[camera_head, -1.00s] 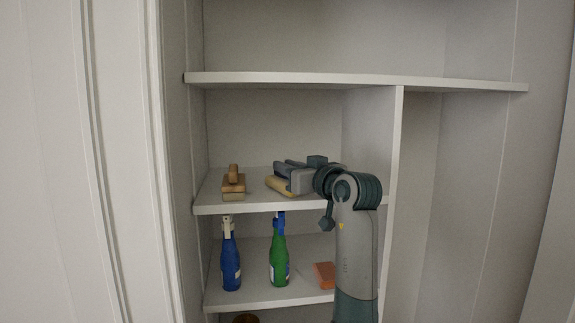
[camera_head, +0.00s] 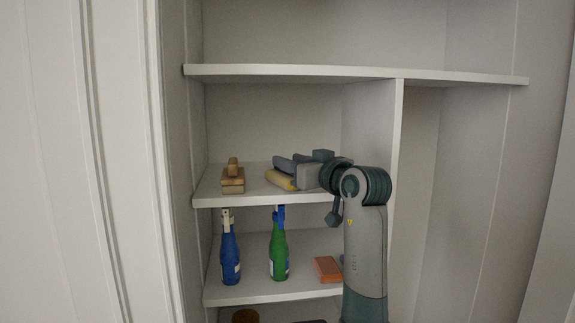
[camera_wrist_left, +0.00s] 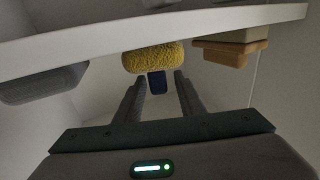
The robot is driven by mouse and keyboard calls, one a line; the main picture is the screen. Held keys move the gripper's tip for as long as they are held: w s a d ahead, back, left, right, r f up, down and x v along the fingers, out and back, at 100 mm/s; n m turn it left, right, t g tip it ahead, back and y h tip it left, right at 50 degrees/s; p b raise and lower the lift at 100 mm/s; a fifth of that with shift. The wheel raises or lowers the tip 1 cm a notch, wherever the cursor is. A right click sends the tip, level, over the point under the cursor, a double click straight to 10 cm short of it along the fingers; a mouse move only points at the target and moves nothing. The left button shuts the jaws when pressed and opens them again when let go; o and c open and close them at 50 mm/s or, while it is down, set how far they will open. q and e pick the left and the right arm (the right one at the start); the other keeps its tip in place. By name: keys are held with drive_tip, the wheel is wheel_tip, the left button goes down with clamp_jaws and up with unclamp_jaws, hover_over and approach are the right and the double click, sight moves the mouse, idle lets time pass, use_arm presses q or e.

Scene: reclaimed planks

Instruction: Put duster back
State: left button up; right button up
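The duster (camera_head: 281,180) is a yellow fuzzy roll on the middle shelf (camera_head: 260,199). The left wrist view, which looks upside down, shows its yellow head (camera_wrist_left: 152,57) at the shelf edge and its dark blue handle (camera_wrist_left: 157,82) behind it. My right gripper is not in view.
A wooden brush (camera_head: 233,182) stands left of the duster, also visible in the wrist view (camera_wrist_left: 232,48). Below are a blue bottle (camera_head: 230,262), a green bottle (camera_head: 279,255) and an orange block (camera_head: 327,269). A vertical divider (camera_head: 396,150) stands right of my arm.

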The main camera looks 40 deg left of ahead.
use_arm(q)
drive_tip(key=b+v, duration=0.4)
drive_tip(key=v, duration=0.6)
drive_tip(key=shift+w, duration=0.15)
